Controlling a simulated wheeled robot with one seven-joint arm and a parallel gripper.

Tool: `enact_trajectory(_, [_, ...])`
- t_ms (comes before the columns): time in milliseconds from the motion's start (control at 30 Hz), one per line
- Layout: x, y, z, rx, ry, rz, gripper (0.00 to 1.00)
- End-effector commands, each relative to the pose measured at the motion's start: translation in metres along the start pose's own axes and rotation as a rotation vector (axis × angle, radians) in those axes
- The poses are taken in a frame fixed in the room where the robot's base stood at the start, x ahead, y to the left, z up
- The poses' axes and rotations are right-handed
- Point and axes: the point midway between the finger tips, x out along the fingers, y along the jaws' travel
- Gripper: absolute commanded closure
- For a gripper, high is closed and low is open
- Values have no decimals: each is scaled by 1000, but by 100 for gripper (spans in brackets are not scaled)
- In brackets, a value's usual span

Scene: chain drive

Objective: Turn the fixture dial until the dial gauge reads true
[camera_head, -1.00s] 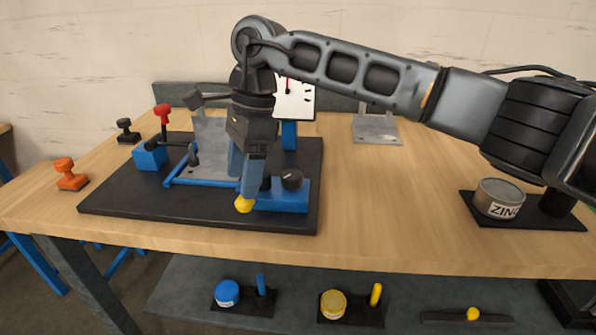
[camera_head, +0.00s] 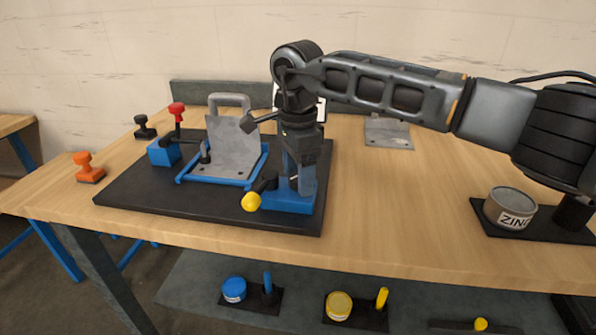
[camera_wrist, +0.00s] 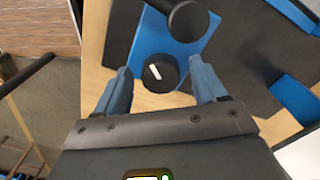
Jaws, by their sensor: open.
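The fixture dial, a round black knob with a white mark (camera_wrist: 160,73), sits on a blue block (camera_head: 278,204). In the wrist view it lies between the two blue fingers of my open gripper (camera_wrist: 160,80); I cannot tell if they touch it. In the head view my gripper (camera_head: 300,187) points down over the block and mostly hides the dial. The dial gauge's white face (camera_head: 321,111) is almost wholly behind my arm, so its needle cannot be read. A black lever with a yellow knob (camera_head: 251,201) is just left of my gripper.
A grey plate (camera_head: 232,152) in a blue frame stands on the black fixture board (camera_head: 130,197). A red-knobbed lever (camera_head: 177,112) and an orange stamp (camera_head: 88,168) are to the left. A zinc tin (camera_head: 509,209) is at right.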

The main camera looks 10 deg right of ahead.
Motion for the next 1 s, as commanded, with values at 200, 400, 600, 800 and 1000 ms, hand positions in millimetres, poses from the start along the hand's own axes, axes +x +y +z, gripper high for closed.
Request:
enact_trajectory(200, [2, 0, 0, 0, 0, -1, 29])
enact_trajectory(400, [1, 0, 0, 0, 0, 0, 44])
enact_trajectory(600, [1, 0, 0, 0, 0, 0, 63])
enact_trajectory(800, [1, 0, 0, 0, -1, 0, 82])
enact_trajectory(1000, [1, 0, 0, 8, -1, 0, 85])
